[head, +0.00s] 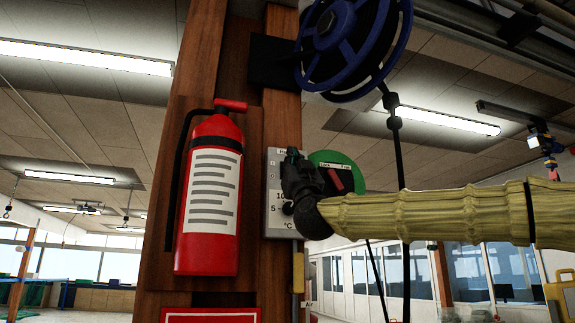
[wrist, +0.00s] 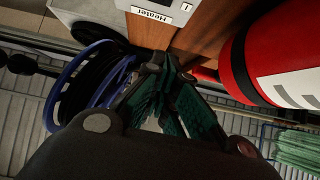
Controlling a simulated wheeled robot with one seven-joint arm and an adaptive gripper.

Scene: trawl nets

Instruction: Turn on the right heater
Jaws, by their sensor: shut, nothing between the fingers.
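A grey heater panel (head: 285,223) is fixed to the wooden post, with "10", "5" and "°C" readable on its face. My dark gripper (head: 291,155) is in front of its upper part and hides much of it, including any knob or switch there. In the wrist view a panel labelled "Heater" (wrist: 152,14) is at the top edge, only partly in frame. My gripper (wrist: 162,62) has its green-padded fingers shut and empty, with the tips just below that panel. I cannot tell whether they touch it. Whether this is the right heater does not show.
A red fire extinguisher (head: 209,248) hangs on the post (head: 195,60) left of the panel. A blue reel (head: 345,85) is above. A green disc with a red handle (head: 334,180) is right of the panel, behind my gripper. A dark cable (head: 397,150) hangs at right.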

